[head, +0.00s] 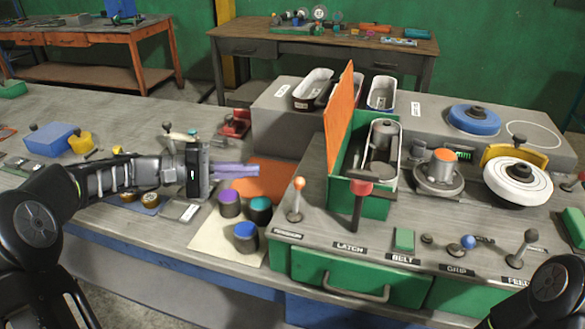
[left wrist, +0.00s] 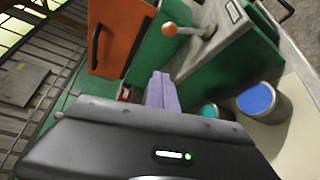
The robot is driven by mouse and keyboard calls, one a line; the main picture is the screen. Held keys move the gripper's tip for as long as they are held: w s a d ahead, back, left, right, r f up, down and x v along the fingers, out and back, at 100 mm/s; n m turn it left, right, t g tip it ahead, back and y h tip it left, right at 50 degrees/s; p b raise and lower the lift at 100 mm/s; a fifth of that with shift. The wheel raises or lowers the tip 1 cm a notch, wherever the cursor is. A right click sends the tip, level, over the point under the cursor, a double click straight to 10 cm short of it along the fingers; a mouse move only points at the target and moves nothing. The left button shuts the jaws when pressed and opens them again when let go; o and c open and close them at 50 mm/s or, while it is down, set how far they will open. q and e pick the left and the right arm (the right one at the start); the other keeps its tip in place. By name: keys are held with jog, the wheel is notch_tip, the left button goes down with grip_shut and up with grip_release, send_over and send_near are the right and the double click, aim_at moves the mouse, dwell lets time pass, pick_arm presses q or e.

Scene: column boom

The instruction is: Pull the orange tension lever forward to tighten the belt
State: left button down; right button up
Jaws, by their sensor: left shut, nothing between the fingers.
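The tension lever (head: 296,205) is a short metal stick with an orange ball knob. It stands nearly upright at the left end of the bench panel, above the TENSION label (head: 288,234). It also shows in the left wrist view (left wrist: 190,32), at the top, beyond my fingers. My left gripper (head: 255,170) has purple fingers, shut and empty. It is left of the lever and a little farther back, apart from it; in the left wrist view the fingers (left wrist: 162,85) end short of the knob. No belt can be made out. My right gripper is out of view.
Purple, teal and blue-topped cylinders (head: 245,236) stand just left of the lever. A tall orange panel (head: 339,112) and a green box (head: 372,208) rise right of it. A red-topped latch lever (head: 359,205) stands nearby. Small tools and parts lie around my left arm.

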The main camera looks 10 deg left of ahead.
aim_at(297, 197)
pick_arm(q)
jog(key=x, duration=0.3)
jog(key=p+x, duration=0.1)
jog(key=x, duration=0.2)
jog(key=p+x, duration=0.1)
jog(key=x, duration=0.2)
jog(key=shift+s+d+r, duration=0.1)
jog(key=shift+s+d, duration=0.05)
jog(key=shift+d, duration=0.4)
jog(key=s, duration=0.1)
jog(key=s+p, duration=0.1)
jog(key=s, duration=0.1)
jog(key=shift+s+d+r, duration=0.1)
jog(key=shift+s+r, duration=0.05)
jog(key=shift+r, duration=0.25)
jog(key=shift+d, duration=0.1)
jog(key=shift+s+f, duration=0.1)
